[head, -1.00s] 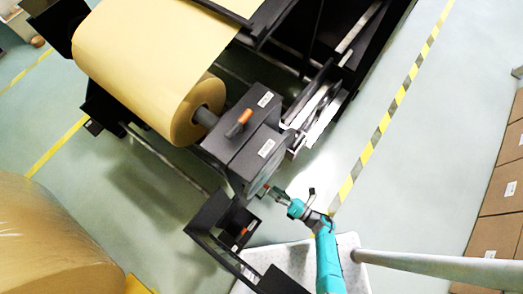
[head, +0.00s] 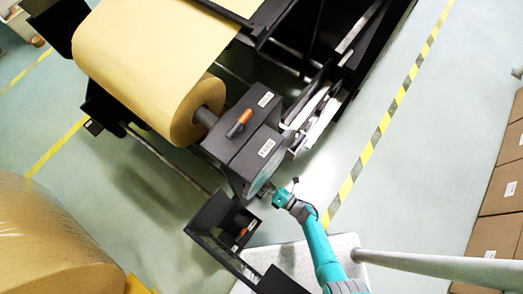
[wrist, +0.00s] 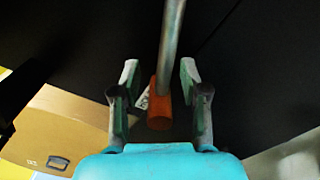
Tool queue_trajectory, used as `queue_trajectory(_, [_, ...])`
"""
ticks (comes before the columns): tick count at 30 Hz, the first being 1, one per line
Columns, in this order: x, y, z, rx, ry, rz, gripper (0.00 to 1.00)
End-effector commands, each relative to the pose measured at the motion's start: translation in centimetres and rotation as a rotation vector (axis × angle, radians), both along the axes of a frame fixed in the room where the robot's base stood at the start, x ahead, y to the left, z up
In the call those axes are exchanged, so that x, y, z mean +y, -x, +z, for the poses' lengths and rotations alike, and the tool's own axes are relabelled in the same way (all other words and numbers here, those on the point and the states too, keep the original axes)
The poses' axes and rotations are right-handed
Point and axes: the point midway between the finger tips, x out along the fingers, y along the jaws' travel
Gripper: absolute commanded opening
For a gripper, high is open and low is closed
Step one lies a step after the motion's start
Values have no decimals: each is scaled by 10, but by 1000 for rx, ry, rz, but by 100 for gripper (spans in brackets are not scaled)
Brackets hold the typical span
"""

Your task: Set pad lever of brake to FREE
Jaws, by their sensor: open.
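The dark brake box (head: 242,150) stands at the end of the paper roll. An orange-handled lever (head: 239,123) lies on its top face. In the wrist view a lever with a grey metal rod (wrist: 172,40) and an orange grip (wrist: 160,105) runs down between my fingers, in front of a dark panel. I cannot tell which lever is the pad lever, and no FREE mark is readable. My gripper (wrist: 160,72) is open, with a finger on each side of the orange grip and gaps visible. In the head view my gripper (head: 266,191) is at the near side of the box.
A dark open frame (head: 222,225) stands just left of my gripper. The kraft roll (head: 150,65) is up left, and a wrapped roll (head: 55,240) is lower left. Cartons (head: 495,200) line the right edge. Floor between the machine and cartons is clear.

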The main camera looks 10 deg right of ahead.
Motion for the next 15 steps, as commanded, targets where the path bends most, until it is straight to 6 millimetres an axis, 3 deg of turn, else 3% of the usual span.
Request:
queue_trajectory(7, [0,0,0,0,0,0,44])
queue_trajectory(12, [0,0,0,0,0,0,2])
queue_trajectory(15, [0,0,0,0,0,0,0])
